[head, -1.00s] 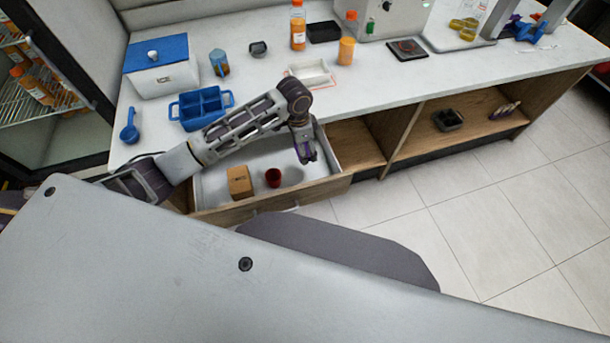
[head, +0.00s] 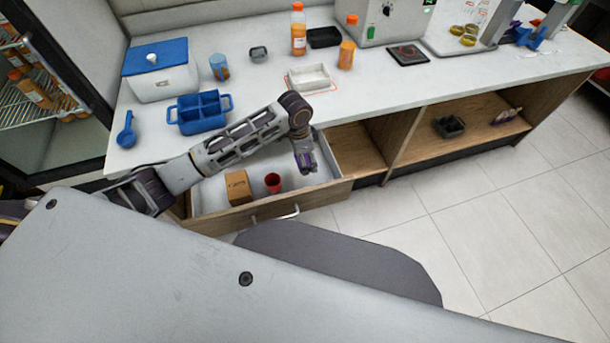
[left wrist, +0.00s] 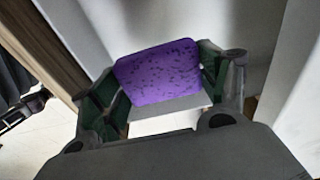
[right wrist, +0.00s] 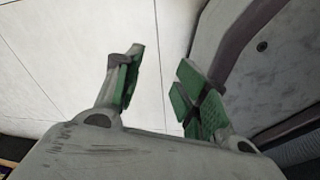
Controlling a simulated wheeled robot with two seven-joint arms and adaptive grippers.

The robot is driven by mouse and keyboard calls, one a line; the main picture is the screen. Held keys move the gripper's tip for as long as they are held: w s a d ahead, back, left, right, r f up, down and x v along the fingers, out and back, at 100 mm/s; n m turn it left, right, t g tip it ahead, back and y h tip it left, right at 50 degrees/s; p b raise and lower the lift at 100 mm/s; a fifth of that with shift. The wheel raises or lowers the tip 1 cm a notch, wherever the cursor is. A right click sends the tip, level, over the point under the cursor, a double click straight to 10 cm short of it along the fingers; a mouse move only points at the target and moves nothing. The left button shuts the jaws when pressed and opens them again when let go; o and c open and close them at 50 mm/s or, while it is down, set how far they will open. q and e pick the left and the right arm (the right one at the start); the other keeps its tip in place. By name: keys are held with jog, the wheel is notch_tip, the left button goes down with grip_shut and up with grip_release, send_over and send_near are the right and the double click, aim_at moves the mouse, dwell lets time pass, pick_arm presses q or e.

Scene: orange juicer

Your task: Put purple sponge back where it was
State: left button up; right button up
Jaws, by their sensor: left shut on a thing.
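The purple sponge (left wrist: 158,72) with dark specks is held between the green-padded fingers of my left gripper (left wrist: 165,82) in the left wrist view. In the head view my left gripper (head: 306,168) points down into the right end of the open drawer (head: 325,193); the sponge is mostly hidden there. I cannot tell whether the sponge touches the drawer floor. My right gripper (right wrist: 158,68) is open and empty, over pale floor tiles in the right wrist view.
A cardboard box (head: 237,187) and a red cup (head: 273,183) stand in the drawer, left of my left gripper. The counter above holds a blue caddy (head: 203,112), a white tray (head: 308,78) and bottles. The drawer floor between cup and gripper looks clear.

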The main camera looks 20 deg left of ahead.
pick_arm(q)
notch_tip(320, 180, down, 5)
jog(key=shift+r, duration=0.2)
jog(key=shift+f+b, duration=0.3)
jog(key=shift+f, duration=0.1)
pick_arm(e)
jog(key=shift+w, duration=0.8)
jog(key=shift+d, duration=0.15)
